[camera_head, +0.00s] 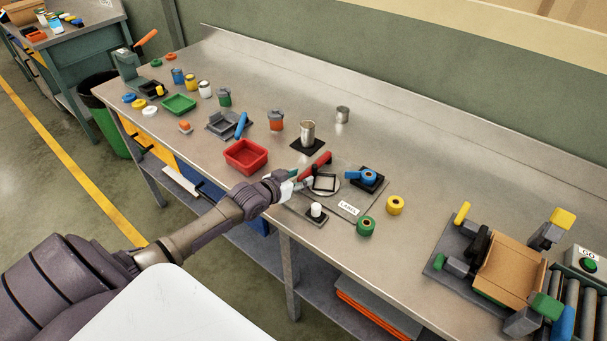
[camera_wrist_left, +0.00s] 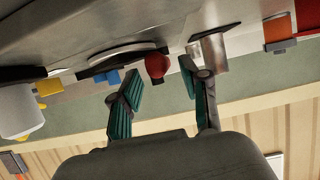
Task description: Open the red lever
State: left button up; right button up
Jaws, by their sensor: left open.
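The red lever (camera_head: 316,165) slants up over the label station (camera_head: 346,196) on the steel workbench. My left gripper (camera_head: 299,181) is at the near left side of the lever, close to its lower part. In the left wrist view, which looks upside down, the lever's round red end (camera_wrist_left: 157,66) lies between and just beyond the teal fingertips (camera_wrist_left: 161,85). The fingers are apart and hold nothing. I cannot tell whether a finger touches the lever. My right gripper is not in view.
A metal can on a dark pad (camera_head: 308,134) stands behind the lever. A red bin (camera_head: 246,156) is to the left of the gripper. A blue roll (camera_head: 369,177), a white cylinder (camera_head: 316,210) and a green roll (camera_head: 365,225) are close by. A cardboard box (camera_head: 509,276) is at right.

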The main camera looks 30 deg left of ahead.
pick_arm(q)
jog(key=shift+x, duration=1.1)
grip_shut()
